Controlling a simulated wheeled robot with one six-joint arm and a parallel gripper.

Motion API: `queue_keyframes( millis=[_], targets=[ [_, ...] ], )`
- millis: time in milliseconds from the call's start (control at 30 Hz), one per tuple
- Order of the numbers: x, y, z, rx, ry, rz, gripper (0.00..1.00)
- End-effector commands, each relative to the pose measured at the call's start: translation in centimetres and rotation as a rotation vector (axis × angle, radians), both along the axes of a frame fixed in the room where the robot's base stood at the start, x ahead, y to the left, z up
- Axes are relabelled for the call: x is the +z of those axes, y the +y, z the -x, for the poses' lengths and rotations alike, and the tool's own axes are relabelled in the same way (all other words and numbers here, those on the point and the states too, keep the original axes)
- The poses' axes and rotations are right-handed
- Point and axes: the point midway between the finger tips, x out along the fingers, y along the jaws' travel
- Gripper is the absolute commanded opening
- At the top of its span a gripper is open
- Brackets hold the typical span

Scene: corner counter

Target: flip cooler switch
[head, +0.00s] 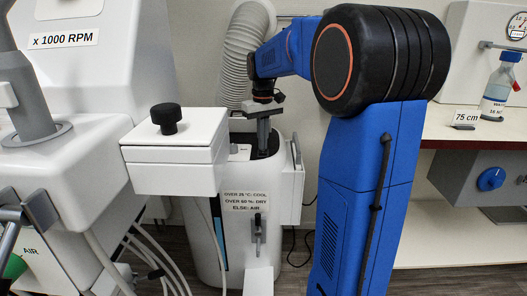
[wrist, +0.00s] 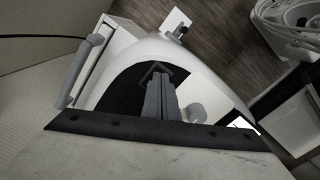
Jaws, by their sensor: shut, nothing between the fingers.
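The cooler (head: 204,235) is a white upright unit with a dark top panel and a label reading "OVER 26 °C: COOL, OVER 60 %: DRY, ELSE: AIR". A small grey lever-like part (head: 258,230) sits on its front below the label; I cannot tell its setting. My gripper (head: 263,145) is over the cooler's top, shut and empty, apart from that front part. In the wrist view, my gripper (wrist: 157,70) shows against the black top panel (wrist: 122,88). A pale round knob (wrist: 196,112) is to its right. Contact with the top cannot be told.
A grey bar handle (wrist: 82,70) stands on the cooler's side. A ribbed white hose (head: 243,50) rises behind. A white box with a black knob (head: 166,118) juts out at the left. A shelf (head: 470,132) with a bottle (head: 497,90) is at the right.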

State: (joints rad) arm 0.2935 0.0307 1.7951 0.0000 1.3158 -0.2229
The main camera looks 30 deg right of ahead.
Motion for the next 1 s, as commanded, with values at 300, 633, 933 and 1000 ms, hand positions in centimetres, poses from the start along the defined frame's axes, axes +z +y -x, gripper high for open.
queue_keyframes(
  millis=[300, 633, 933, 1000],
  targets=[
    [-0.05, 0.0, 0.0, 0.0, 0.0, 0.0, 0.0],
    [-0.46, 0.0, 0.01, 0.0, 0.001, 0.0, 0.0],
    [-0.83, 0.0, 0.01, 0.0, 0.001, 0.0, 0.0],
    [-0.91, 0.0, 0.01, 0.0, 0.001, 0.0, 0.0]
  ],
)
